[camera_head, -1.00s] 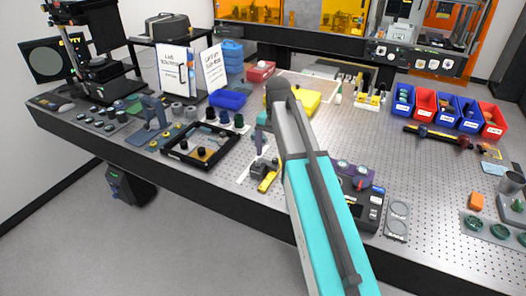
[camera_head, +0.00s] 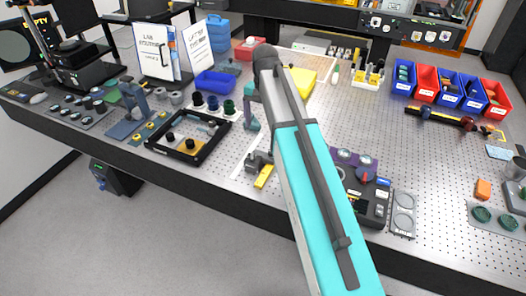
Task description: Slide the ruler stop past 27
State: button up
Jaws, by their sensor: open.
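A pale strip (camera_head: 240,168), which looks like the ruler, lies on the perforated bench near its front edge, left of my arm. My gripper (camera_head: 259,165) is small and dark at the end of my arm, low over the bench beside this strip. It is open. A yellow block (camera_head: 264,177) shows right at the gripper; I cannot tell whether it is the ruler stop or whether the gripper touches it. The numbers on the strip are too small to read. My arm hides part of the bench to the right.
A black-framed tray (camera_head: 188,157) stands left of the strip. A dark control box (camera_head: 368,208) with knobs is right of my arm. A blue bin (camera_head: 215,82) and a yellow block (camera_head: 303,82) stand farther back.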

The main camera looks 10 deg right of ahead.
aim_at(264, 154)
jog(key=shift+f, duration=0.15)
jog(key=shift+f+b, duration=4.5)
jog(key=shift+f, duration=2.25)
jog(key=shift+c, duration=0.5)
jog(key=shift+w, duration=0.1)
jog(key=c, duration=1.4)
